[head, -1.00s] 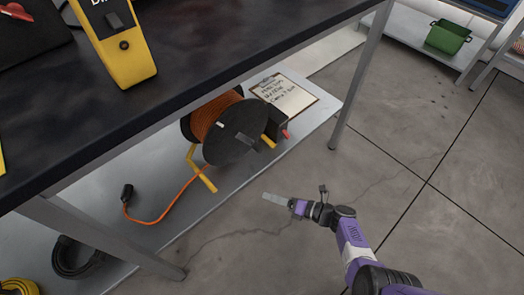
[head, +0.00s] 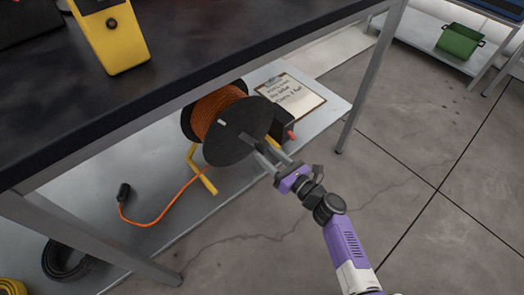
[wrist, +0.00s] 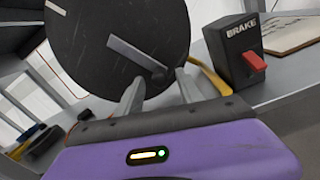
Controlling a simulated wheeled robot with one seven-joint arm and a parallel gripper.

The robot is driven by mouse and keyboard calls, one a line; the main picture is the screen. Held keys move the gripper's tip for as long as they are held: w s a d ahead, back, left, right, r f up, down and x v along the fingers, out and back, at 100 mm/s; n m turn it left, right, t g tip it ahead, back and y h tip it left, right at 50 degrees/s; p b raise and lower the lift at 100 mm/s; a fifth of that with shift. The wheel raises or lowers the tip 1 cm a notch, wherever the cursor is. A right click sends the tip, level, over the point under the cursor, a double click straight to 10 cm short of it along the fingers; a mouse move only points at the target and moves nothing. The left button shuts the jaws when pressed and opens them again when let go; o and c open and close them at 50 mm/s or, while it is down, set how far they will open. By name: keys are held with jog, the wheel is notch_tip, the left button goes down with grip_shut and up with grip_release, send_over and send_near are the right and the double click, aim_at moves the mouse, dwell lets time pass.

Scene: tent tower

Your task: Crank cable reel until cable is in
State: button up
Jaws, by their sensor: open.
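The cable reel (head: 238,140), a black drum wound with orange cable (head: 214,108) on a yellow stand (head: 203,172), sits on the lower shelf. Some cable (head: 170,208) lies loose on the shelf, ending in a black plug (head: 123,191). In the wrist view the drum face (wrist: 110,30) carries a grey crank bar (wrist: 135,52) with a dark knob (wrist: 159,74) at its lower right end. My gripper (head: 271,158) is open at the drum's lower right edge. Its fingers (wrist: 157,88) point at the drum, with the knob between them in view; contact cannot be told.
A black brake box (wrist: 232,45) with a red lever (wrist: 254,61) stands right of the drum. A clipboard (head: 292,95) lies behind it. The dark tabletop (head: 180,65) overhangs the shelf, and a table leg (head: 371,75) stands to the right. Floor at the right is clear.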

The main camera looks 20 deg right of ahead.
aim_at(265, 152)
jog(key=shift+b+x, duration=0.35)
jog(key=shift+x, duration=1.25)
grip_shut()
